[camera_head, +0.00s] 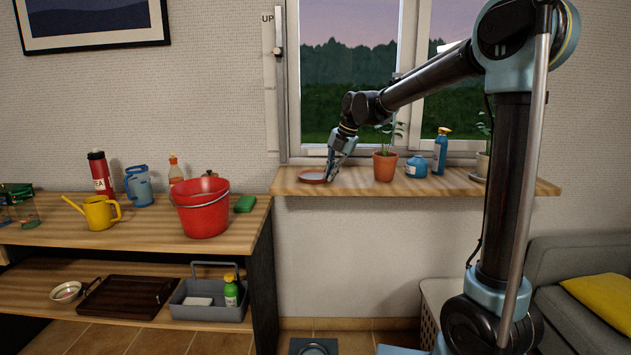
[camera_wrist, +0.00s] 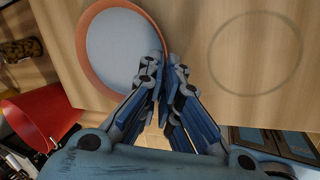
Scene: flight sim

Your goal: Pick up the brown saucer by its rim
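The brown saucer (camera_head: 313,176) lies on the wooden windowsill, left of the potted plant. In the wrist view the saucer (camera_wrist: 124,48) shows at upper left, with a brown rim and a pale grey inside. My gripper (camera_head: 331,178) is at the saucer's right edge, pointing down. In the wrist view my gripper (camera_wrist: 167,68) has its fingers close together across the rim, one on the inner side and one outside. It looks shut on the rim; the fingers hide the exact contact. The saucer looks flat, with no clear gap under it.
A round ring mark (camera_wrist: 255,52) lies on bare sill. A red bucket (camera_head: 203,208) stands on the lower bench at left.

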